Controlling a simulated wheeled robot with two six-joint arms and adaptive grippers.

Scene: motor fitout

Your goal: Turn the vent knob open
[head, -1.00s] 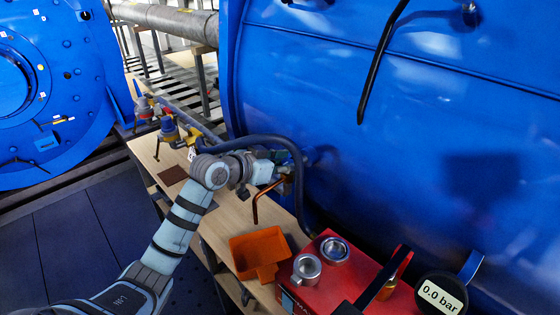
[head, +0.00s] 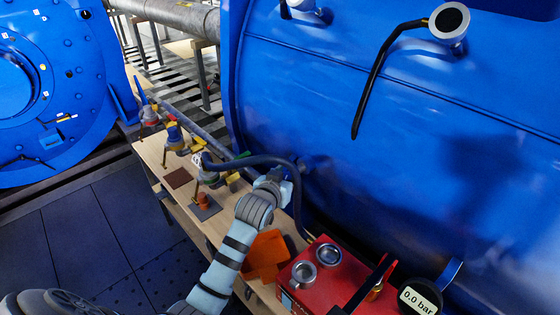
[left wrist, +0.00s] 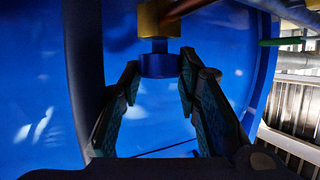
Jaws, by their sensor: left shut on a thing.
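The vent knob (left wrist: 160,64) is a round blue knob under a brass valve body (left wrist: 158,18) in the left wrist view. My left gripper (left wrist: 157,72) has its two fingers on either side of the knob, shut on it near the fingertips. A copper tube (left wrist: 192,6) runs from the brass body at the top of that view. In the head view my left gripper (head: 281,176) is close to the big blue motor housing (head: 420,140), and the knob is hidden behind it. My right gripper is not in view.
A red pump box (head: 325,287) with a gauge reading 0.0 bar (head: 418,299) stands at the lower right. An orange tray (head: 266,252) is partly behind my arm. A dark hose (head: 250,160) loops over the wooden bench (head: 225,222). Several valves stand further back.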

